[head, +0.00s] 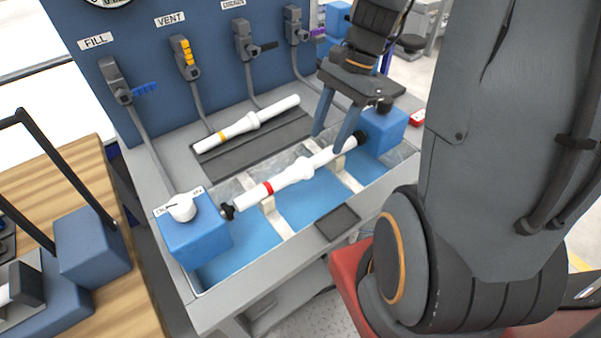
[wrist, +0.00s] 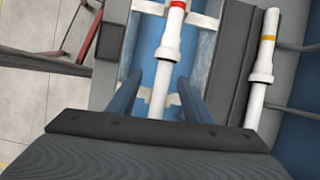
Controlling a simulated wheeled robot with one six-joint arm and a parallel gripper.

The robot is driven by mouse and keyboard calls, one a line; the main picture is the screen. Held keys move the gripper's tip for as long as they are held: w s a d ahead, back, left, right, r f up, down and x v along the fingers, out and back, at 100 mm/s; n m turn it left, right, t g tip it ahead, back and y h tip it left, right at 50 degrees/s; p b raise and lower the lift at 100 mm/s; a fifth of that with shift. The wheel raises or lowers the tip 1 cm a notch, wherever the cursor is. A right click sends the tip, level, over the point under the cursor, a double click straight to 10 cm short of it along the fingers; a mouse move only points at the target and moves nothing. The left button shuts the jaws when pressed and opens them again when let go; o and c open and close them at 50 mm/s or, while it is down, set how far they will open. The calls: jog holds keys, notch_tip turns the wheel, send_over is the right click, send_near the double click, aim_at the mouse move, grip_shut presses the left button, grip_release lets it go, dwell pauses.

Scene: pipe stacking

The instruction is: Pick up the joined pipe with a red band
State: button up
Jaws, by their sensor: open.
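The white joined pipe with a red band (head: 290,176) lies across light supports above the blue trough, between two blue end blocks. It has a thicker collar near its middle. My gripper (head: 328,143) is open over its right half in the head view, beyond the collar from the red band. One finger covers a little of the pipe there. In the wrist view the pipe (wrist: 168,55) runs between the two spread fingers (wrist: 160,80), with a gap on each side. I cannot tell whether the fingertips are above the pipe or down beside it.
A second white pipe with a yellow band (head: 246,124) lies on the dark mat behind. The left end block (head: 195,236) carries a white knob; the right end block (head: 383,131) is close to my gripper. A panel with coloured valve levers (head: 185,58) rises at the back.

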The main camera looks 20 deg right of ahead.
aim_at(316, 158)
jog(key=shift+w+d+f+m, duration=0.15)
jog(key=shift+f+m, duration=0.05)
jog(key=shift+m, duration=0.2)
jog(key=shift+f, duration=0.25)
jog(key=shift+w+a+p+x, duration=0.1)
jog(key=shift+p+x, duration=0.05)
jog(key=shift+x, duration=1)
jog(key=shift+w+a+p+x, duration=0.15)
jog(key=shift+p+x, duration=0.05)
jog(key=shift+x, duration=1)
jog(key=shift+w+a+p+x, duration=0.1)
jog(key=shift+p+x, duration=0.05)
jog(key=shift+x, duration=1)
grip_shut()
jog(key=shift+r, duration=0.15)
